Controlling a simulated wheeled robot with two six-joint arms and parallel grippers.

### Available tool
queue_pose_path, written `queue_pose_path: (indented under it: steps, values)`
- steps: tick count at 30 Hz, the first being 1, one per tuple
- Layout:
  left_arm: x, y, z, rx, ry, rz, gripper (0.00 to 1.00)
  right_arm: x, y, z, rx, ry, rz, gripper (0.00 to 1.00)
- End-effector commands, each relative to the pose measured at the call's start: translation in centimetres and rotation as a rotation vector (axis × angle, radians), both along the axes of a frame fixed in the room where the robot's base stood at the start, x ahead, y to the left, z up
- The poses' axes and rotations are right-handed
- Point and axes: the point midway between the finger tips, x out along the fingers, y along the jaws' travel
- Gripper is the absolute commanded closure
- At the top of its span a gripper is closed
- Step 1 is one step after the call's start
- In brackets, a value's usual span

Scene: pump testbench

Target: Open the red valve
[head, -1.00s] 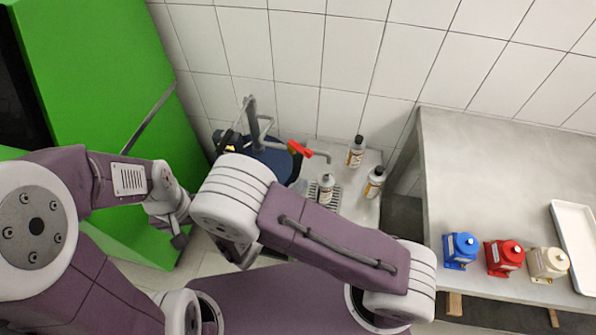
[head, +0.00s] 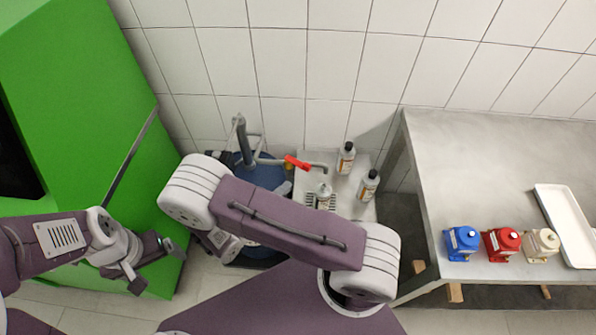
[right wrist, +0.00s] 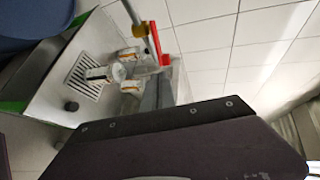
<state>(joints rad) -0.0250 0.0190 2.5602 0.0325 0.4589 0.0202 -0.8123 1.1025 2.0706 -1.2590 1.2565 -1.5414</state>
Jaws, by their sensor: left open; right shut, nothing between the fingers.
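My left gripper (head: 150,262) is open and empty at the lower left, beside the green cabinet and well away from the valve. My right gripper is mostly hidden behind my own arm in the head view, below and left of the valve. I see no contact with the valve.
Bottles (head: 346,158) stand on the bench by a drip grate (head: 312,201). A green cabinet (head: 75,100) is at the left. A grey table (head: 480,160) at the right holds blue, red and cream units and a white tray (head: 566,225). A tiled wall closes the back.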

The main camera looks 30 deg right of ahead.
Motion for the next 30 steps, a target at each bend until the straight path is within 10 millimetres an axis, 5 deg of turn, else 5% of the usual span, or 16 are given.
queue_pose_path:
  steps: [12,30]
  values:
    - [0.0,0.0,2.2,0.0,0.0,0.0,0.12,3.4,-6.4,-1.1,0.002,-0.001,-0.002,1.0]
    - [0.0,0.0,2.3,0.0,0.0,0.0,0.12,3.8,-7.0,-1.3,0.002,-0.001,0.006,1.0]
